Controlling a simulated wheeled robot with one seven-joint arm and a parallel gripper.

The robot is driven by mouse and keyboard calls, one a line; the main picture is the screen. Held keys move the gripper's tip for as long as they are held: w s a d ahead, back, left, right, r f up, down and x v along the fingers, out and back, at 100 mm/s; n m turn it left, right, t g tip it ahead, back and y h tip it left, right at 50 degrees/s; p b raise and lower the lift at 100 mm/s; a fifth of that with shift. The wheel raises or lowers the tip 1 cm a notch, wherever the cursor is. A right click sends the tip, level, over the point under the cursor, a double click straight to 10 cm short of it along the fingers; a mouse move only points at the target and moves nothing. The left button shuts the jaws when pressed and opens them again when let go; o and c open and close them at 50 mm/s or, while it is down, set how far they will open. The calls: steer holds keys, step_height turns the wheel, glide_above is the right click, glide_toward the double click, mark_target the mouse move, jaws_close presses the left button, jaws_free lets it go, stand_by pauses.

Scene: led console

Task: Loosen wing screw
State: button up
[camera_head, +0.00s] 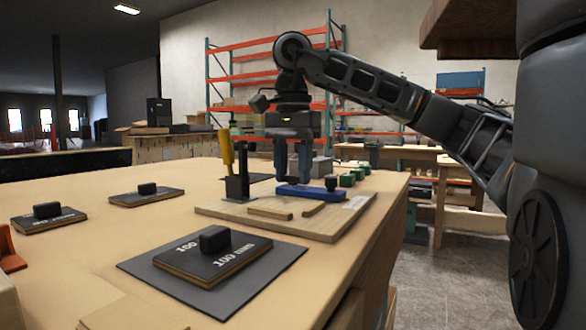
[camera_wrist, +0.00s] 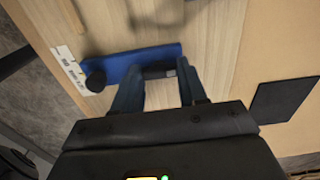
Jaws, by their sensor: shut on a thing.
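My gripper (camera_head: 292,173) points down over the blue bar (camera_head: 312,192) on the wooden board. In the wrist view, its two fingers (camera_wrist: 158,88) stand apart on either side of a dark piece (camera_wrist: 160,70) at the edge of the blue bar (camera_wrist: 115,66). The gripper is shut on this piece, which looks like the wing screw; its shape is mostly hidden by the fingers. A black knob (camera_head: 331,183) stands on the bar's right end, outside the fingers; it also shows in the wrist view (camera_wrist: 96,78).
A black post (camera_head: 237,178) with a yellow handle (camera_head: 226,150) stands left of the gripper on the wooden board (camera_head: 330,225). Green blocks (camera_head: 347,180) sit behind the bar. A dark plate with a black grip (camera_head: 215,240) lies in front. The table's right edge is close.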

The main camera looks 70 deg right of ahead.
steer(key=shift+f, duration=0.15)
steer(key=o, duration=1.1)
step_height(320, 180, up, 8)
steer(key=shift+p, duration=1)
